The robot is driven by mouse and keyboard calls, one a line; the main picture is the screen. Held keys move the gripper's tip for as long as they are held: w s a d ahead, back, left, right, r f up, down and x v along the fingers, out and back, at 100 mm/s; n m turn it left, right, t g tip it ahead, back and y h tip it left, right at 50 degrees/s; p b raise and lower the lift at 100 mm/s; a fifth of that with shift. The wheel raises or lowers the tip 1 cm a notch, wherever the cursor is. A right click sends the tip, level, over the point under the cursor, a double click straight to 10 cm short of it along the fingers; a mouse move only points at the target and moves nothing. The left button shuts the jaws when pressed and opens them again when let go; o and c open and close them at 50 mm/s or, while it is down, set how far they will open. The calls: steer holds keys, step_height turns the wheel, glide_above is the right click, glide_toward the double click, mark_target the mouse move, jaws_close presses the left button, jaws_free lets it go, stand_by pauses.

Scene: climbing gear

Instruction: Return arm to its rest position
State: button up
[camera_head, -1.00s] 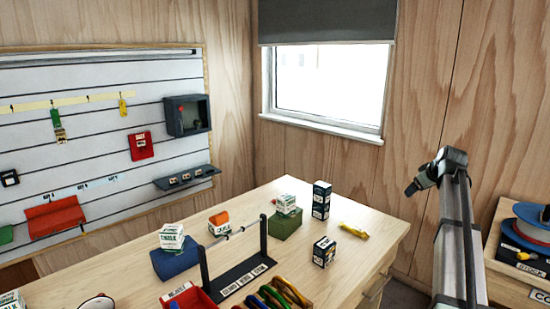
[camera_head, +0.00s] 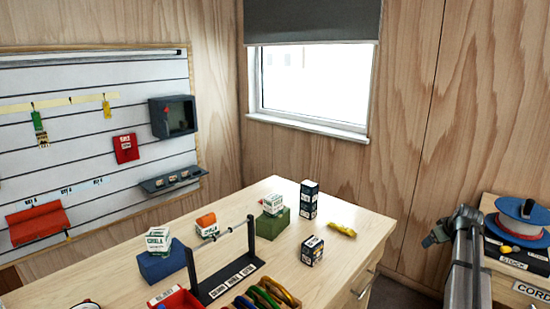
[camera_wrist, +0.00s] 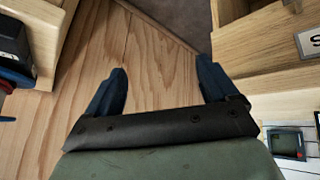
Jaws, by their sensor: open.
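My gripper (camera_wrist: 160,88) shows in the wrist view with its two dark blue fingers spread wide apart and nothing between them. Behind the gap are wood panelling and dark floor. In the head view my arm stands at the right, beside the workbench's right end, with its end (camera_head: 436,236) bent over toward the left.
The bench holds chalk boxes on a blue block (camera_head: 162,266) and a green block (camera_head: 272,224), dark boxes (camera_head: 309,200), a black rod stand (camera_head: 222,270) and a yellow item (camera_head: 342,229). A low wooden unit with a cord spool (camera_head: 522,218) stands right of my arm.

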steer(key=s+a+f+g+y, duration=0.1)
steer(key=s+a+f+g, duration=0.1)
steer(key=a+f, duration=0.75)
steer(key=s+a+f+g+y, duration=0.1)
steer(key=s+a+f, duration=0.35)
steer(key=f, duration=0.75)
steer(key=s+a+f+m+g, duration=0.1)
steer(key=s+a+f+g, duration=0.1)
steer(key=s+a+f, duration=0.35)
steer(key=s+a+f+g, duration=0.2)
steer(key=s+a+f, duration=0.1)
steer(key=a+f, duration=0.6)
steer(key=s+a+f+g, duration=0.1)
steer(key=s+a+f, duration=0.4)
steer(key=s, duration=0.3)
steer(key=s+a+f+g, duration=0.2)
steer(key=s+a+f, duration=0.3)
steer(key=s, duration=0.3)
steer(key=s+a+f+g, duration=0.1)
steer(key=s+a+f, duration=0.1)
steer(key=s, duration=0.7)
steer(key=s+a+f+g, duration=0.2)
steer(key=s+a, duration=0.1)
steer(key=s, duration=0.7)
steer(key=shift+s+a+m+g+h, duration=0.25)
steer(key=shift+m+g+h, duration=0.05)
steer(key=shift+m+h, duration=0.1)
